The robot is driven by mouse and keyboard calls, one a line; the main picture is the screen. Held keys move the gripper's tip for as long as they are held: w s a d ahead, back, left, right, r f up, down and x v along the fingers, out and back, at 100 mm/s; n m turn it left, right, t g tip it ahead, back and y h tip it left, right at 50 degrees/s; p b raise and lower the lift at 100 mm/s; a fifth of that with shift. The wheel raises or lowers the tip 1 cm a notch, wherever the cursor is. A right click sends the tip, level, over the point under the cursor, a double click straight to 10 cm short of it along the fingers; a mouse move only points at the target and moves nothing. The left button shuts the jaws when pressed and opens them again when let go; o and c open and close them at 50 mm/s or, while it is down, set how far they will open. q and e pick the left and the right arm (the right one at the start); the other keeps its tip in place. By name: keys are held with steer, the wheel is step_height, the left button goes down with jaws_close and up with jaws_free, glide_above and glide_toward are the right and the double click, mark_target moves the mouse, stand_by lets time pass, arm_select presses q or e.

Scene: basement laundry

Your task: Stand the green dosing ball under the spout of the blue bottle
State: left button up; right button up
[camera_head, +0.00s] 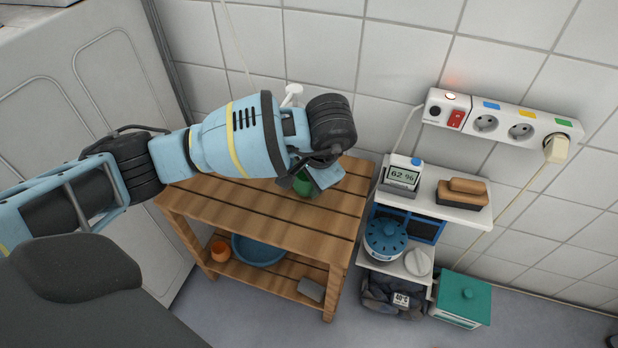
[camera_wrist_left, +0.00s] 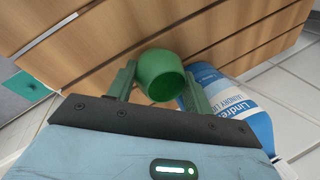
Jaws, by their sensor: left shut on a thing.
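The green dosing ball (camera_wrist_left: 160,73) is a hollow cup with its round opening turned toward the wrist camera. My left gripper (camera_wrist_left: 161,80) is shut on it, with one finger on each side. In the head view the ball (camera_head: 303,186) shows as a green patch below my left gripper (camera_head: 314,182), over the wooden bench. The blue bottle (camera_wrist_left: 233,98) with a white laundry label is just right of the ball in the wrist view. In the head view my arm hides its body, and a white part (camera_head: 291,94), likely its top, shows above the arm. My right gripper is out of view.
The slatted wooden bench (camera_head: 270,212) has bare slats at its front. Its lower shelf holds a blue basin (camera_head: 258,250) and an orange pot (camera_head: 220,251). A white shelf unit (camera_head: 436,203) with a display and brush stands to the right. A tiled wall is behind.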

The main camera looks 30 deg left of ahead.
arm_select(q)
steer(key=shift+r, duration=0.1)
steer(key=o, duration=0.7)
